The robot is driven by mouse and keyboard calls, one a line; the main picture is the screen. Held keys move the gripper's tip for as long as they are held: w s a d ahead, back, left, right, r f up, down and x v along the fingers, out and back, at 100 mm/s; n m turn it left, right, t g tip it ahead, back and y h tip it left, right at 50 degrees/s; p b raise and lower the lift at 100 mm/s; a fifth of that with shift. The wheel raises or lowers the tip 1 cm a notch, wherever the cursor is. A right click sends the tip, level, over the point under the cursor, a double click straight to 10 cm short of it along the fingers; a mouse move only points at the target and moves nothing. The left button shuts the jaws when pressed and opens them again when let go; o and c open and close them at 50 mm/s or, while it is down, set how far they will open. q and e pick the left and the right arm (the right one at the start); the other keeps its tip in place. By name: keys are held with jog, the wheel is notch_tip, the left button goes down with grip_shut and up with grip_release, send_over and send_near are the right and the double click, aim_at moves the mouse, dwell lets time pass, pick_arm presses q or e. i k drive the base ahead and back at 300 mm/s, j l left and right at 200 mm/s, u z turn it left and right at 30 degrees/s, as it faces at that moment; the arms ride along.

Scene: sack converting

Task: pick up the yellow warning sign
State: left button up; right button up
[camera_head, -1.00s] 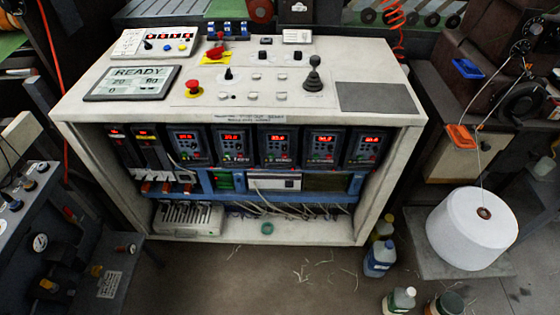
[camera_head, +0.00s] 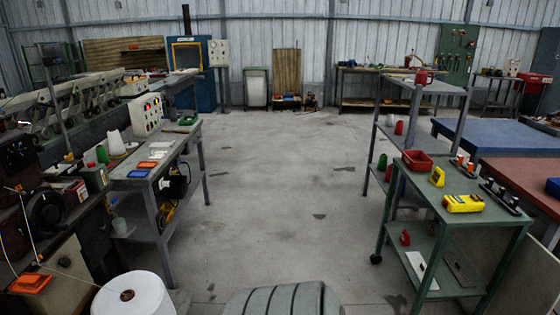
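I cannot make out a yellow warning sign in the head view. The yellow things I see are a small upright yellow item (camera_head: 437,176) and a yellow box-like device (camera_head: 463,203) on the green cart at the right. Neither looks clearly like a sign. Neither of my grippers is in view.
The green cart (camera_head: 452,216) stands at the right, with a red bin (camera_head: 417,160) on top. A workbench (camera_head: 148,178) stands at the left; a white yarn cone (camera_head: 134,296) is at lower left. Between them is open concrete floor (camera_head: 275,190).

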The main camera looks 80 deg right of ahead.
aim_at(438, 177)
jog(key=l+z, duration=0.1)
jog(key=z, duration=3.7)
